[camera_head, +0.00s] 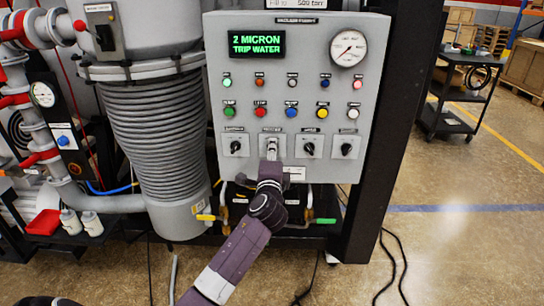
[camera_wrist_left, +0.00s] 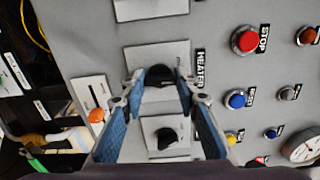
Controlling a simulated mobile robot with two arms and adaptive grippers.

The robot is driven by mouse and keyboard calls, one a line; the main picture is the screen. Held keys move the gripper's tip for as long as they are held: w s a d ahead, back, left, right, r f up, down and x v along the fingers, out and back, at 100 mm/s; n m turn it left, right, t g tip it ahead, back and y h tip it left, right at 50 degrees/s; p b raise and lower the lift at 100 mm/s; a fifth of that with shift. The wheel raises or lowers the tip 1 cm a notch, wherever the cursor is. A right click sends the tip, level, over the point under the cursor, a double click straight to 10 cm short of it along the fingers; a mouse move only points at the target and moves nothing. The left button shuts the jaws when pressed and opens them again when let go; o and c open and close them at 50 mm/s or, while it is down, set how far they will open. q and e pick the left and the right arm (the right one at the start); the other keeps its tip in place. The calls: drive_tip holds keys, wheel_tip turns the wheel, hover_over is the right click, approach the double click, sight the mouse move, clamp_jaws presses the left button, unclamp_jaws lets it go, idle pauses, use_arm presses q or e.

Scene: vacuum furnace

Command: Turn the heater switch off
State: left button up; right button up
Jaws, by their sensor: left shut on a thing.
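The grey control panel (camera_head: 296,70) carries a row of black rotary switches near its bottom. My left gripper (camera_head: 271,150) reaches up from below to the second switch from the left and covers it in the head view. In the left wrist view, the black heater switch knob (camera_wrist_left: 160,73) sits on a pale plate beside a HEATER label (camera_wrist_left: 200,68). The left gripper's fingers (camera_wrist_left: 160,80) are on both sides of this knob, shut on it. The knob's pointer is hard to make out. My right gripper is not in view.
Neighbouring switches (camera_head: 235,146) (camera_head: 308,148) sit close on both sides. Above are coloured buttons (camera_head: 291,112), a green display (camera_head: 257,44) reading "2 MICRON TRIP WATER" and a dial gauge (camera_head: 348,47). A ribbed grey column (camera_head: 160,130) stands left. Valve handles (camera_head: 206,217) are below.

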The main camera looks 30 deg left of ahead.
use_arm(q)
drive_tip(key=shift+f+n+b, duration=0.1)
drive_tip(key=shift+n+b, duration=1.1)
drive_tip(key=shift+n, duration=2.1)
drive_tip(key=o, duration=1.1)
drive_tip(key=shift+o, duration=0.2)
drive_tip(key=v, duration=1.2)
